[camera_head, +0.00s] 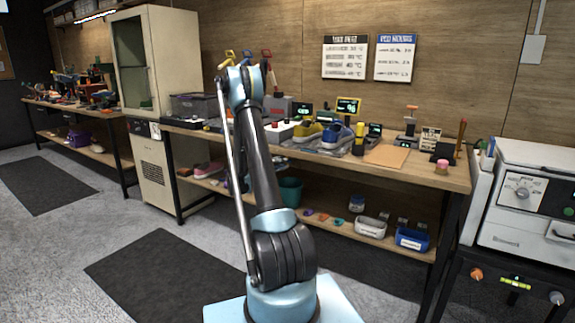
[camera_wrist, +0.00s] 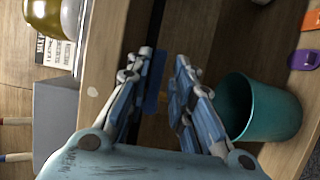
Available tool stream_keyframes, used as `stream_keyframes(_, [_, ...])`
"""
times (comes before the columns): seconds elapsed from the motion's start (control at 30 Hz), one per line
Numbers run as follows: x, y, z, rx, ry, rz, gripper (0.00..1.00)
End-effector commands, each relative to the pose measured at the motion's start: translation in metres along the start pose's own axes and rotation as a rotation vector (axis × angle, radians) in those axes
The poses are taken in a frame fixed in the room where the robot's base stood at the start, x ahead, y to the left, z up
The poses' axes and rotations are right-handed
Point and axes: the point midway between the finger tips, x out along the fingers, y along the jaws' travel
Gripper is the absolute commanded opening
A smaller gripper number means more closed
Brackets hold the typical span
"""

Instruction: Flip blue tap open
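I cannot make out a blue tap for sure in either view. In the head view, small yellow (camera_head: 230,55) and red (camera_head: 266,54) tap-like fittings show just above my arm's upper end. My arm hides what is behind it there. In the wrist view my gripper (camera_wrist: 165,60) has its two fingers apart, with nothing clearly held between them. A dark blue strip (camera_wrist: 156,82) shows beyond the gap between the fingers; I cannot tell what it is or how far away. My gripper is hidden in the head view.
The wooden bench (camera_head: 450,177) carries sneakers (camera_head: 336,136), small displays and boxes. A teal bucket (camera_head: 291,192) stands on the lower shelf and shows beside the fingers in the wrist view (camera_wrist: 262,108). A white bin (camera_head: 370,226) and a blue bin (camera_head: 411,238) are further right.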

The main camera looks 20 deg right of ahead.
Motion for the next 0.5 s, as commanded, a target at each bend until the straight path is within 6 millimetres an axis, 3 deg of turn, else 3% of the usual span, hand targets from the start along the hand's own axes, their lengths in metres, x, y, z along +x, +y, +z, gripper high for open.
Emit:
stream_keyframes(0.2, [0.033, 0.0, 0.0, 0.0, -0.001, 0.0, 0.22])
stream_keyframes(0.5, [0.05, 0.0, 0.0, 0.0, 0.0, 0.0, 0.22])
